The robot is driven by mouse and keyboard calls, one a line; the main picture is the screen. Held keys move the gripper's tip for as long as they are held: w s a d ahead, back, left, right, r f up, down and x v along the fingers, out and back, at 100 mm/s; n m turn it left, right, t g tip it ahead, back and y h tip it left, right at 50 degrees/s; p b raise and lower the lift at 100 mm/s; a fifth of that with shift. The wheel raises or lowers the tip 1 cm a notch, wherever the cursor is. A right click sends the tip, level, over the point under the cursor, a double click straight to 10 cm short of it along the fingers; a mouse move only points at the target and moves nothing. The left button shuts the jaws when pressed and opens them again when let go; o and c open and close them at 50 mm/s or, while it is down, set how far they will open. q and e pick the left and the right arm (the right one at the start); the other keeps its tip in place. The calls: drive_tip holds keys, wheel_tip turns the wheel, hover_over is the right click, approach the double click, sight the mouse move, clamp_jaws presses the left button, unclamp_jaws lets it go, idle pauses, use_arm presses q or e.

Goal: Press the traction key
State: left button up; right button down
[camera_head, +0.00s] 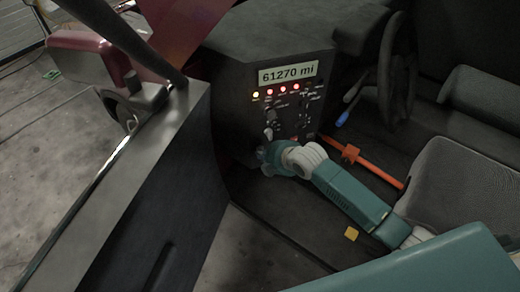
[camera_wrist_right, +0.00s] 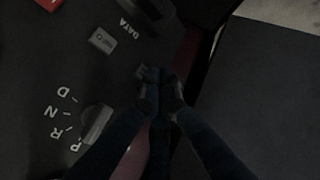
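The dash panel (camera_head: 238,115) stands in the middle of the head view, with a lit display (camera_head: 288,73) reading 61270 mi. My right gripper (camera_head: 264,153) is at the panel's lower left part. In the right wrist view my right gripper (camera_wrist_right: 160,78) has its fingertips together, with nothing seen between them. A small grey key (camera_wrist_right: 141,71) shows just beside the fingertips, partly hidden; I cannot tell whether they touch. Another grey key (camera_wrist_right: 103,40) with a small icon lies up and left of them. I cannot read which is the traction key. My left gripper is not in view.
A gear knob (camera_wrist_right: 97,121) with P, R, N, D marks is left of my fingers. Yellow and red lights (camera_head: 283,87) glow under the display. An orange bar (camera_head: 378,171), a steering wheel (camera_head: 384,70) and a seat (camera_head: 465,185) are to the right.

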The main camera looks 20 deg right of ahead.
drive_tip(key=shift+w, duration=0.15)
drive_tip(key=shift+w, duration=0.35)
idle(0.6)
drive_tip(key=shift+s+p, duration=0.5)
drive_tip(key=shift+p, duration=0.1)
